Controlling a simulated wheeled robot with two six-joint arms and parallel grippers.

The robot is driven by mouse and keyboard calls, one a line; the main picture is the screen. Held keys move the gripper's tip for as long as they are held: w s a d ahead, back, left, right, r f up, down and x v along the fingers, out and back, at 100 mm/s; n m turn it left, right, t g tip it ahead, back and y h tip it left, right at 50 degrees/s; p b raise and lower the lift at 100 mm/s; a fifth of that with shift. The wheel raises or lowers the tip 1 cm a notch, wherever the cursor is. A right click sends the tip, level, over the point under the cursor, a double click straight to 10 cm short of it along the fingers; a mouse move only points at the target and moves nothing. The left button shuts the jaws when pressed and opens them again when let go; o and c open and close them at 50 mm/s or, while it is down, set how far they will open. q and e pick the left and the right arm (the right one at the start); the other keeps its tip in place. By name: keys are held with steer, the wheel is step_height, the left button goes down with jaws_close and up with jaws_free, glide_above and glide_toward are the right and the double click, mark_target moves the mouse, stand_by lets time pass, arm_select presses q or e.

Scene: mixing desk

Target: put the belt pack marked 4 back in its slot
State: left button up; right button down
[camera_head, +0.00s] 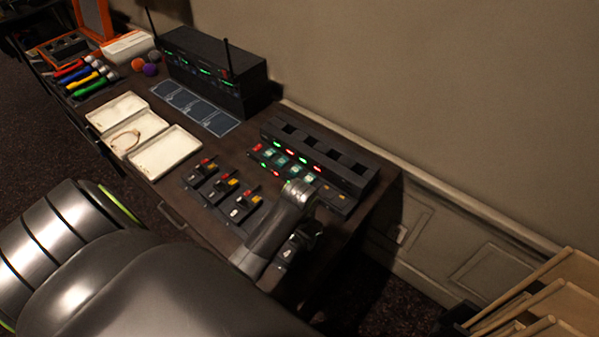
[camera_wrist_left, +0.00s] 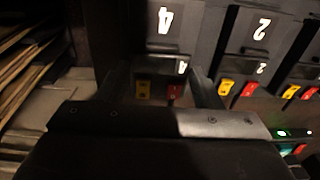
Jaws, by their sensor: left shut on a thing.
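The belt pack marked 4 (camera_wrist_left: 182,66) is a dark box with a yellow and a red button, between the fingers of my left gripper (camera_wrist_left: 165,90) in the left wrist view. In the head view the gripper (camera_head: 302,238) is shut on this dark pack (camera_head: 289,252) near the desk's front right edge; gripper and arm partly hide it. I cannot tell whether it touches the desk. The pack marked 2 (camera_wrist_left: 261,28) is beside it. The dark charging rack (camera_head: 320,160), with a row of dark slots and red and green lights, stands behind. My right gripper is not in view.
Several other belt packs (camera_head: 222,186) stand in a row left of the gripper. White trays (camera_head: 165,153), a blue-grey mat (camera_head: 195,108) and a black receiver with antennas (camera_head: 210,68) are further left. The wall is close behind the rack; wooden boards (camera_head: 550,290) are at lower right.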

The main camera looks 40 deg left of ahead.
arm_select(q)
steer(key=shift+f, duration=0.6)
stand_by(0.4)
steer(key=o, duration=1.5)
steer(key=shift+c, duration=0.2)
steer(key=shift+r, duration=0.1)
step_height(320, 180, up, 5)
steer(key=p, duration=0.6)
steer(key=shift+r+p, duration=0.3)
steer(key=shift+r, duration=0.6)
